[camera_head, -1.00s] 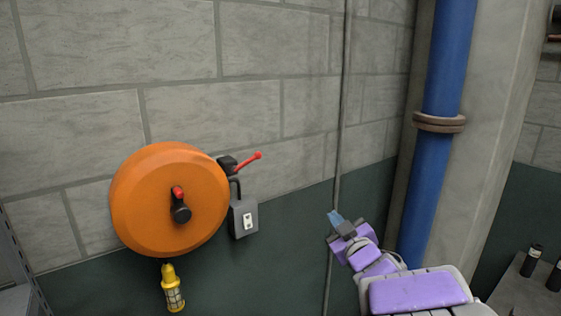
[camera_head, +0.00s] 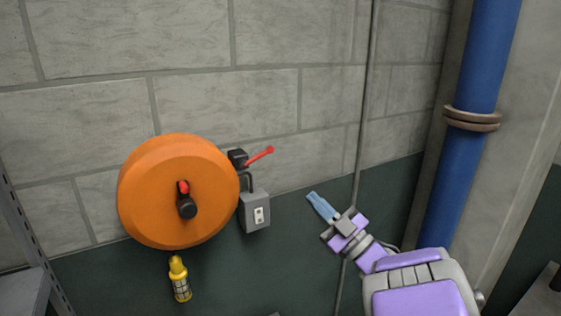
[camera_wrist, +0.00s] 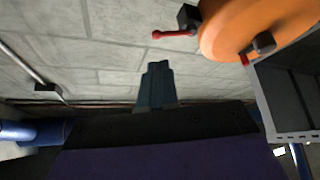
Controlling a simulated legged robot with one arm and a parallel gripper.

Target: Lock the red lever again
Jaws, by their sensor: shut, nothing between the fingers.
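The red lever (camera_head: 260,156) sticks out up and to the right from a black block (camera_head: 238,158) at the upper right edge of the orange reel (camera_head: 150,197) on the wall. The lever also shows in the wrist view (camera_wrist: 174,34), near the top. My gripper (camera_head: 312,197) has blue fingers, shut and empty, to the right of and below the lever, with a clear gap. In the wrist view the shut fingers (camera_wrist: 157,68) point up toward the wall, below and left of the lever.
A grey switch box (camera_head: 254,212) is mounted below the lever, with a yellow caged lamp (camera_head: 180,280) under the reel. A thin conduit (camera_head: 362,120) and a blue pipe (camera_head: 468,100) run vertically at the right. A metal shelf (camera_head: 22,292) stands at the lower left.

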